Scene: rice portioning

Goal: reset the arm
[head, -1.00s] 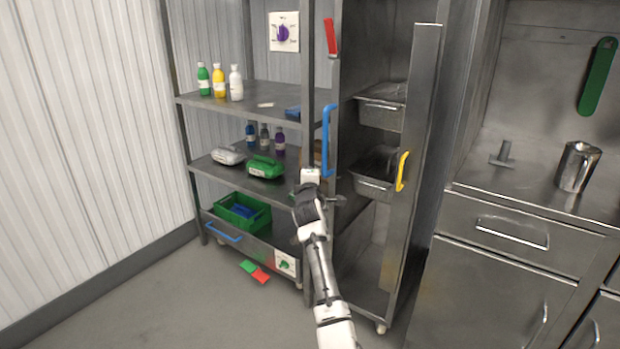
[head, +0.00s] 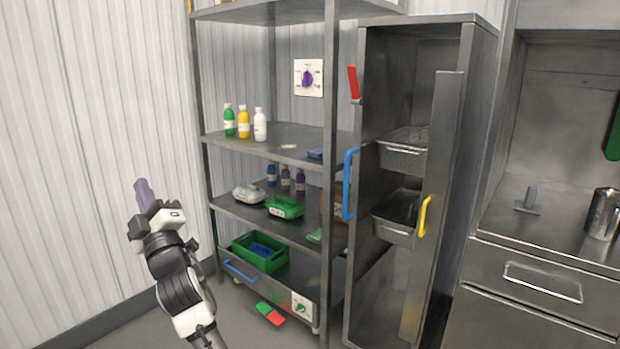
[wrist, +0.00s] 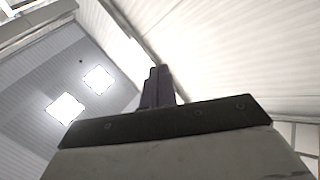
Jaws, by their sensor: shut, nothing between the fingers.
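My gripper (head: 144,194) is raised at the left of the head view, in front of the white ribbed wall and left of the shelf rack. Its purple-grey fingers are together, point up and hold nothing. My white and black arm comes up from the bottom edge below it. In the wrist view the closed fingers (wrist: 157,88) stand up against the pale wall and ceiling.
A counter with drawers (head: 530,262) is at the right. Red and green packets (head: 270,313) lie on the floor.

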